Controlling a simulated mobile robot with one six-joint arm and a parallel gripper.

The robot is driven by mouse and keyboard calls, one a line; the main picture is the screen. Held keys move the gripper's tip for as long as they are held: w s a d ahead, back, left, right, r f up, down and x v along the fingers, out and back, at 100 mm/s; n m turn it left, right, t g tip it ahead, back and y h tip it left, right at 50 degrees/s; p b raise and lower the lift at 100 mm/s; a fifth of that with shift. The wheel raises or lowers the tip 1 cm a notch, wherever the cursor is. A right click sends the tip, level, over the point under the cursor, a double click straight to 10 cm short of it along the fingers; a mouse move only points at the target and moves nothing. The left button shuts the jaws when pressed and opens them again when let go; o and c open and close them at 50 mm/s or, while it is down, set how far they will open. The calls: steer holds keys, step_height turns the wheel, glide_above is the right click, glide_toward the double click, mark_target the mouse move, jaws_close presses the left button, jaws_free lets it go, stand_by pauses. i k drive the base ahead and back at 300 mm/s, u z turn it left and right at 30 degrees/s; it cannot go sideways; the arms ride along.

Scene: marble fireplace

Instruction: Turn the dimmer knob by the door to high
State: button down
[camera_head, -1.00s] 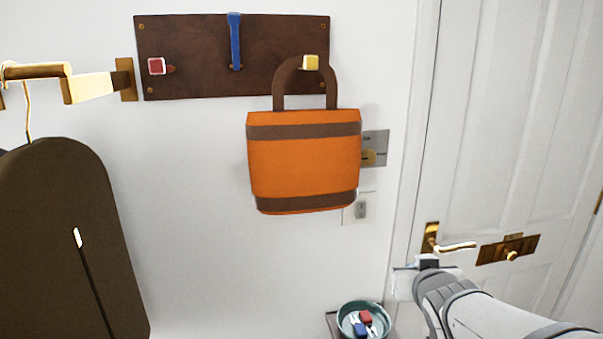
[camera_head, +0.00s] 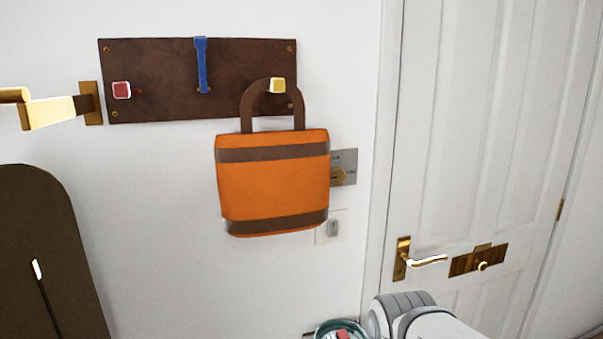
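The dimmer knob (camera_head: 339,177) is a round brass knob on a grey metal plate (camera_head: 349,158) on the white wall, left of the door. An orange bag (camera_head: 272,185) with brown bands hangs in front of the plate's left part and partly hides it and the knob's left edge. The white panelled door (camera_head: 480,130) stands to the right and looks shut. My arm shows at the bottom, below the door handle. My gripper is not visible in this view.
The bag hangs from a yellow peg (camera_head: 277,86) on a brown board (camera_head: 150,65) with a blue strap (camera_head: 202,65). A white switch (camera_head: 332,227) is below the plate. A brass handle (camera_head: 425,261) and a teal bowl (camera_head: 338,326) are nearby.

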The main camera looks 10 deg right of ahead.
mark_target(338, 175)
steer(key=u, duration=0.05)
steer(key=k, duration=0.55)
steer(key=z, duration=1.75)
steer(key=k, duration=1.1)
steer(key=u, duration=0.9)
steer(key=i, duration=1)
steer(key=u, duration=0.05)
